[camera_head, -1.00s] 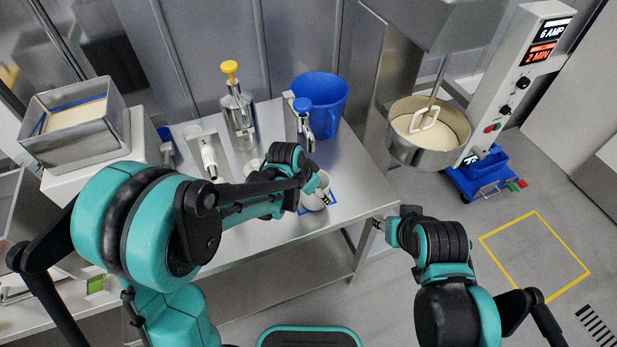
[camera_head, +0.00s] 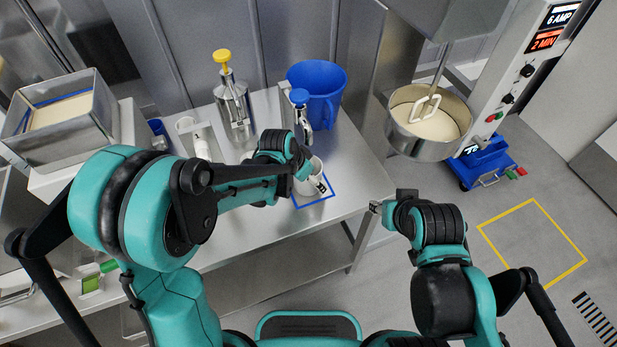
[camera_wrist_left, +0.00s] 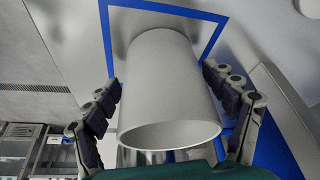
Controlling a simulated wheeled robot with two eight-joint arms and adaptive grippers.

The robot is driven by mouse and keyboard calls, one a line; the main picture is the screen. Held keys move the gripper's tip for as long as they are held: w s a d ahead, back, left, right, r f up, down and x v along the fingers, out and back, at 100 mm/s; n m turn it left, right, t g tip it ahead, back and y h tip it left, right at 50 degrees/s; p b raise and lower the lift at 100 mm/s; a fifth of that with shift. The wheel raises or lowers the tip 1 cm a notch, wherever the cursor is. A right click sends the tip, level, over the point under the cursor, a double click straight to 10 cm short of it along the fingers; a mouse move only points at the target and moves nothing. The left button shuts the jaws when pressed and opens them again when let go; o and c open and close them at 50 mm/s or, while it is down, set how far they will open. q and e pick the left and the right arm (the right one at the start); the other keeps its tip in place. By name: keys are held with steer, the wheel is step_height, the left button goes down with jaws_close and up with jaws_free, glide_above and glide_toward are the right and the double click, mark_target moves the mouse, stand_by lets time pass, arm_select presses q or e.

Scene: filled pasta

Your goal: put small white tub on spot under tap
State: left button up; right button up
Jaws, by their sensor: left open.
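The small white tub (camera_wrist_left: 168,85) stands between the spread fingers of my left gripper (camera_wrist_left: 162,78) in the left wrist view. The fingers flank it on both sides, and I cannot tell whether they touch it. Beyond the tub, a blue square outline (camera_wrist_left: 215,18) is marked on the steel table. In the head view, the outline (camera_head: 316,202) lies at the table's right part, and the tub (camera_head: 303,186) is mostly hidden by my left gripper (camera_head: 318,183). A blue-topped dispenser tap (camera_head: 302,110) stands behind it. My right gripper (camera_head: 375,207) is off the table's right edge, its jaws unclear.
A blue jug (camera_head: 318,85) and a yellow-topped pump (camera_head: 230,95) stand at the table's back. A steel tray (camera_head: 65,150) is on the left. A mixer bowl (camera_head: 425,148) hangs to the right. The front steel table surface (camera_head: 250,235) is clear.

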arm_select(q)
steer(key=shift+r+p, duration=0.4)
steer(key=p+v, duration=0.3)
steer(key=v, duration=0.9)
steer(key=s+a+r+n+t+y, duration=0.1)
steer(key=s+a+r+n+t, duration=0.1)
steer(key=s+a+n, duration=0.2)
steer(key=s+a+r+n+t+y, duration=0.2)
steer(key=s+a+n, duration=0.3)
steer(key=s+a, duration=0.4)
steer(key=shift+s+a+r, duration=0.15)
steer(key=shift+a+r, duration=0.6)
steer(key=shift+a, duration=0.05)
